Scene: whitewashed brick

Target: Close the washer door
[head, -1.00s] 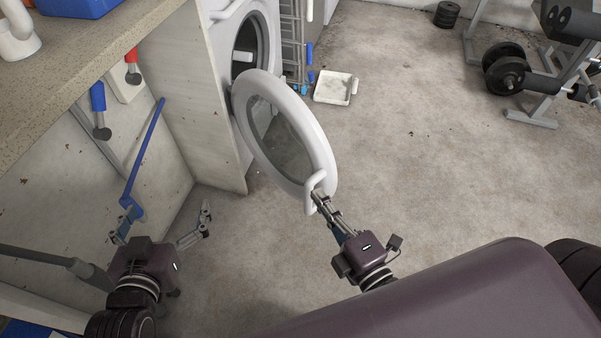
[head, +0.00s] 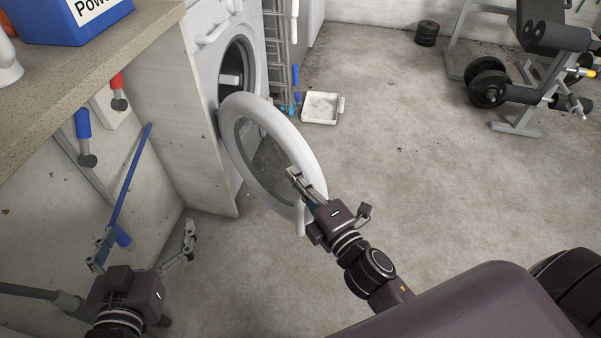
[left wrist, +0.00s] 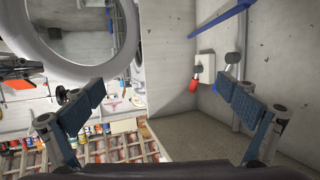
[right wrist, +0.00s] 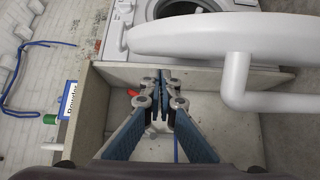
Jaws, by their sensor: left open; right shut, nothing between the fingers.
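The white washer (head: 201,30) stands at the upper left, its front opening showing dark. Its round door (head: 233,150), a white ring with a glass middle, hangs wide open towards me. In the right wrist view the door's rim and white handle (right wrist: 238,85) cross the upper right. My right gripper (head: 292,175) is shut and empty, in front of the door's near side in the head view and beside the handle; contact cannot be told. My left gripper (head: 140,248) is open and empty, low at the left, apart from the door. The door's rim (left wrist: 75,72) also shows in the left wrist view.
A stone counter (head: 60,100) with a blue powder box (head: 70,20) runs along the left. A white tray (head: 321,107) lies on the floor beyond the door. Weights equipment (head: 520,85) stands at the upper right. The middle floor is clear.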

